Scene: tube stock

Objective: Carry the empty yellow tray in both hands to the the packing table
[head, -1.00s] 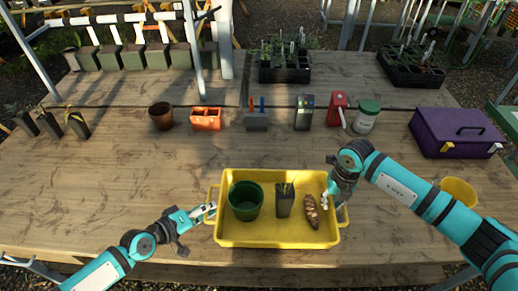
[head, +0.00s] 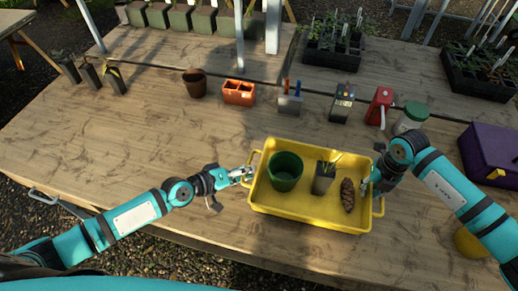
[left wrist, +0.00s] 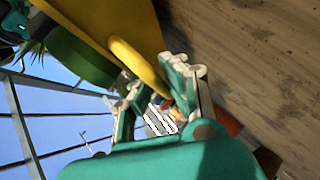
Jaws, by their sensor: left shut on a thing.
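The yellow tray (head: 300,212) is on or just above the wooden table (head: 130,165), near its front edge. It is not empty: it holds a green pot (head: 285,172), a small dark pot with a plant (head: 323,178) and a brown pine cone (head: 347,195). My left gripper (head: 247,174) is shut on the tray's left handle; the yellow handle (left wrist: 137,62) runs between its fingers in the left wrist view. My right gripper (head: 368,184) is at the tray's right end, by the right handle (head: 379,207); its fingers are too small to judge. I cannot tell which table is the packing table.
A brown pot (head: 195,83), an orange container (head: 239,93), a red item (head: 379,106) and a green-lidded jar (head: 411,118) stand behind the tray. A purple box (head: 490,155) and a yellow pot (head: 470,242) are at right. Another table (head: 14,24) shows at far left.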

